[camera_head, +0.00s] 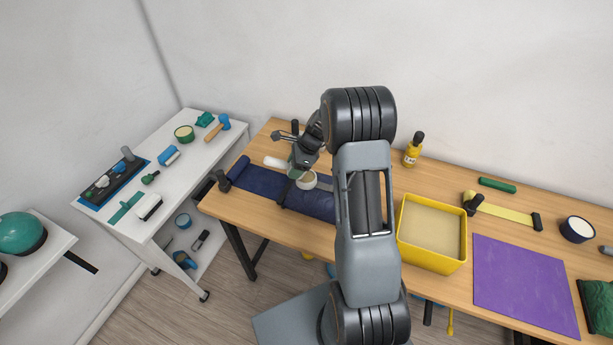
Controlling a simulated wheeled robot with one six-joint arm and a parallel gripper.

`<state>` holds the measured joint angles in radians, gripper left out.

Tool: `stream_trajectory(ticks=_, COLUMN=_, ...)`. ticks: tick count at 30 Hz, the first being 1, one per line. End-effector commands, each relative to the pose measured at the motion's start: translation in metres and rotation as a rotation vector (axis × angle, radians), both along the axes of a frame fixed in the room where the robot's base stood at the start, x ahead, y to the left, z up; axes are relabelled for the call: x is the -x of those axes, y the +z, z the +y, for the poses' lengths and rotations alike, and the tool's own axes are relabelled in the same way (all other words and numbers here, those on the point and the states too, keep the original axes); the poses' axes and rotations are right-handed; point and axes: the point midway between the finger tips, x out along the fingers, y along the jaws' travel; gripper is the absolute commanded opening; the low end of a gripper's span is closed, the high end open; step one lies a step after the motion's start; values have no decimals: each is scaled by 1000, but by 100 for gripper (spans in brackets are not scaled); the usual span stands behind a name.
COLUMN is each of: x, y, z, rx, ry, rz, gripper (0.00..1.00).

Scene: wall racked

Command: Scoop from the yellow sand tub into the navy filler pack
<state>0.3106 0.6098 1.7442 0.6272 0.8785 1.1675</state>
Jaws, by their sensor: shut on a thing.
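The yellow sand tub (432,265) stands on the wooden table just right of my arm, with a pale, level fill inside. My gripper (298,168) is over the navy cloth at the left of the table, far from the tub. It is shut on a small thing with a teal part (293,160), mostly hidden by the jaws. A small round pale-rimmed cup (307,181) is right by the fingers; I cannot tell whether it is held. A round navy container (577,229) with a white top stands at the far right. I cannot tell which navy thing is the filler pack.
The navy cloth (258,182) lies under my gripper, with a white roll (275,162) behind it. A white cart (185,190) stands left.

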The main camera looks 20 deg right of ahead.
Motion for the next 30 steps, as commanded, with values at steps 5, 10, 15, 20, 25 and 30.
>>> stream_trajectory(ticks=5, x=0, y=2, z=0, rx=-1, ry=0, rz=0, gripper=29)
stream_trajectory(ticks=10, x=-1, y=15, z=0, rx=-1, ry=1, rz=-3, gripper=29)
stream_trajectory(ticks=15, x=0, y=29, z=0, rx=0, ry=1, rz=-3, gripper=29)
stream_trajectory(ticks=20, x=0, y=43, z=0, rx=-1, ry=0, rz=-2, gripper=29)
stream_trajectory(ticks=25, x=0, y=57, z=0, rx=-1, ry=0, rz=-2, gripper=29)
stream_trajectory(ticks=30, x=0, y=67, z=0, rx=0, ry=0, rz=-2, gripper=29)
